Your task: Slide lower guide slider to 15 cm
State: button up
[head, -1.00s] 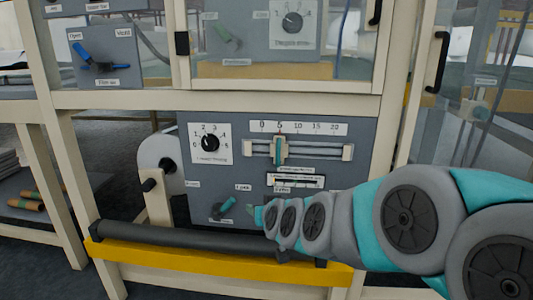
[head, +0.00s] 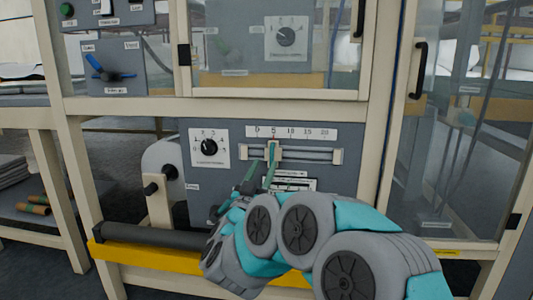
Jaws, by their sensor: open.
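The lower guide slider (head: 276,151) is a small cream block on a horizontal rail (head: 312,154) in the lower grey panel. It stands under the 5 mark of the printed scale (head: 291,132), which runs from 0 to 20. My gripper (head: 260,169) is open, its thin teal and dark fingers pointing up just below and left of the slider. One finger overlaps the slider's lower part in the picture; I cannot tell whether they touch. My arm hides the lower right of the panel.
A numbered dial (head: 209,147) sits left of the rail. A white roll (head: 163,161) stands left of the panel. A dark roller (head: 150,235) and yellow bar (head: 140,254) cross the front below. The rail right of the slider is clear up to its end block (head: 338,155).

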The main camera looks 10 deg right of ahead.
aim_at(271, 152)
jog(key=x, duration=0.7)
jog(key=shift+w+d, duration=0.2)
jog(key=shift+w, duration=0.1)
grip_shut()
jog(key=shift+d, duration=0.1)
dwell(1.1)
